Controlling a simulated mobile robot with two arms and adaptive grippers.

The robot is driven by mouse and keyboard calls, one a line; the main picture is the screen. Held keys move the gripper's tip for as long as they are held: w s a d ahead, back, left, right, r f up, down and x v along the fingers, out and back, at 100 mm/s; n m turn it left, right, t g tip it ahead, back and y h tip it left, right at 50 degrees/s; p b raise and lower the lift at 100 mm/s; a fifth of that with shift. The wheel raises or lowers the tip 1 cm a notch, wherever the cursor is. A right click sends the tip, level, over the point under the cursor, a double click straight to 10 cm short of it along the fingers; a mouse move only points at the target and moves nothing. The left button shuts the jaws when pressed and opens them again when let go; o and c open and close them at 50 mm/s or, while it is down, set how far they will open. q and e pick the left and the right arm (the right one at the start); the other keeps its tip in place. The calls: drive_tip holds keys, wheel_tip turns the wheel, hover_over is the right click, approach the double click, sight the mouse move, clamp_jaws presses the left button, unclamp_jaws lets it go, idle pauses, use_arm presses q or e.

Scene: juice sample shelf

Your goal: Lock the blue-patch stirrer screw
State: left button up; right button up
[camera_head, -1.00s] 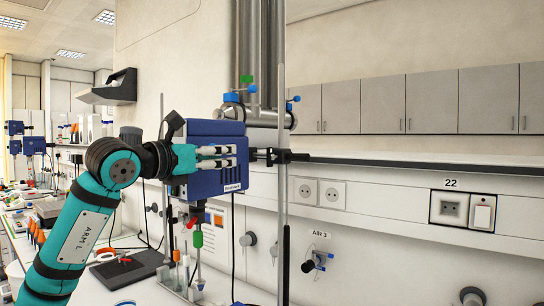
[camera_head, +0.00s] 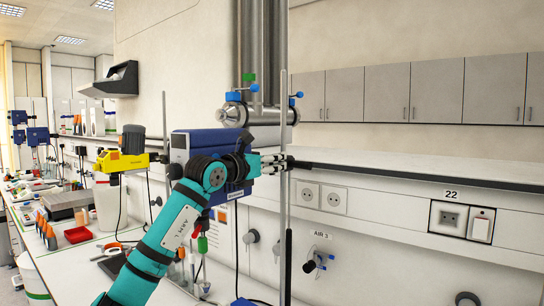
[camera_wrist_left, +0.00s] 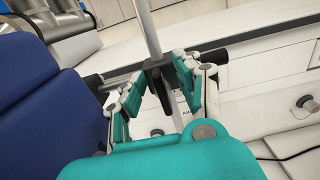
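The blue stirrer (camera_head: 180,147) is mounted beside a tall metal rod (camera_head: 283,120), partly hidden behind my left arm. It also fills the left of the left wrist view (camera_wrist_left: 45,90). A black clamp with its screw (camera_wrist_left: 158,75) sits on the rod in the left wrist view; I cannot tell whether the screw is tight. My left gripper (camera_head: 282,163) is at the rod at clamp height. In the left wrist view its teal fingers (camera_wrist_left: 158,88) are apart, one on each side of the clamp; contact is unclear. A blue patch (camera_head: 243,302) shows at the bottom edge. My right gripper is out of view.
A yellow stirrer (camera_head: 122,161) stands left of the blue one. A red tray (camera_head: 77,235) and tools lie on the bench at left. Large steel pipes (camera_head: 262,60) rise behind the rod. A wall valve (camera_head: 309,266) sits right of the rod, where the space is mostly free.

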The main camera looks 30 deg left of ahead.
use_arm(q)
clamp_jaws()
drive_tip(key=shift+m, duration=0.3)
idle(0.3)
drive_tip(key=shift+m, duration=0.6)
drive_tip(key=shift+d+f+m, duration=0.2)
drive_tip(key=shift+m, duration=2.45)
drive_tip(key=shift+d+f+m, duration=0.15)
drive_tip(key=shift+d+m, duration=0.05)
drive_tip(key=shift+m, duration=2.5)
drive_tip(key=shift+d+f+m, duration=0.2)
drive_tip(key=shift+m, duration=2.45)
